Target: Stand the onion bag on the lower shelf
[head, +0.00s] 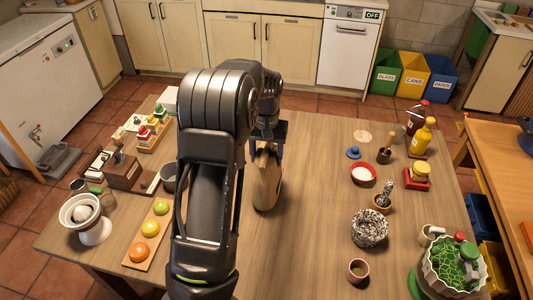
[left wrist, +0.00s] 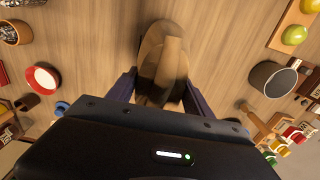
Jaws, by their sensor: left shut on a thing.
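My left gripper (head: 268,143) is over the middle of the wooden table, its fingers pointing down. It is shut on a tan and brown, rounded, long thing that I take for the onion bag (head: 266,185); no onions can be made out. In the left wrist view the bag (left wrist: 163,55) reaches out from between the two dark fingers (left wrist: 155,90). I cannot tell whether its lower end touches the table. My right gripper is not in view. I cannot make out the lower shelf.
The wooden table (head: 310,245) is clear around the bag. On its left are a fruit board (head: 136,250), a white bowl-shaped stand (head: 92,232) and a wooden box. On its right are a red dish (head: 363,174), a speckled bowl (head: 369,228) and bottles. A wooden bench (head: 500,165) stands far right.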

